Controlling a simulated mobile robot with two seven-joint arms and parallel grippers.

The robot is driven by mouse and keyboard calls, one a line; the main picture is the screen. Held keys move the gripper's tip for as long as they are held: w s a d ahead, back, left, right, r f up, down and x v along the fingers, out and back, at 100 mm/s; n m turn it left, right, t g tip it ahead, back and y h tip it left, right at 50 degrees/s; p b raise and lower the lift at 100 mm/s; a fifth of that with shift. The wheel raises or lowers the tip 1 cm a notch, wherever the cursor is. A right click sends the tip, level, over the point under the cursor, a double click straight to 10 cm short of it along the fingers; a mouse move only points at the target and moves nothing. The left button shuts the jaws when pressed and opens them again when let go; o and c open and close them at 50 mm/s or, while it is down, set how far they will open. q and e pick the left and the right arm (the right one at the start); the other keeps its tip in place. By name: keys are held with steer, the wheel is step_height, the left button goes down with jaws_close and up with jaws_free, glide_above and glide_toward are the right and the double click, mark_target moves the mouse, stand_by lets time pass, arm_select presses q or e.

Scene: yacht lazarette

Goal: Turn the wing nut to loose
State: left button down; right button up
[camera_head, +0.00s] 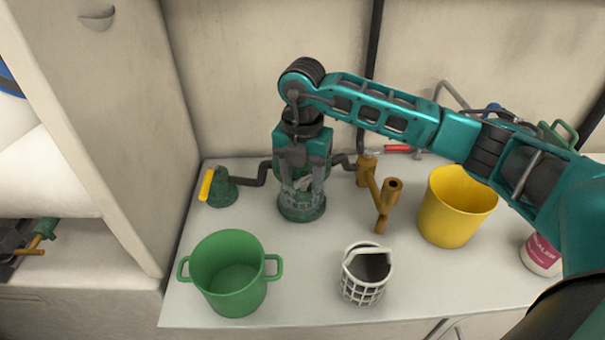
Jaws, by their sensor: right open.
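My right gripper (302,183) points down over a weathered green strainer-like housing (302,208) on the white counter. Its two grey fingers are apart, one on each side of the housing's upper part. Small greyish detail shows between the fingers, but I cannot make out the wing nut there. The gripper and wrist cover most of the housing's top. I cannot tell whether the fingers touch anything. My left gripper is not in view.
A yellow-handled valve (221,188) and brown pipe fitting (383,198) flank the housing. A green pot (230,285), white basket (364,285) and yellow bucket (447,220) stand on the counter (305,306). A white bottle (539,256) is at right. The cabinet wall (110,110) rises at left.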

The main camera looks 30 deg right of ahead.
steer(key=shift+c, duration=0.4)
jaws_close()
steer(key=n+b, duration=0.1)
steer(key=n, duration=0.3)
steer(key=shift+n, duration=0.4)
steer(key=shift+a+r+n+b, duration=0.1)
steer(key=shift+n+b, duration=0.4)
steer(key=shift+n, duration=1.7)
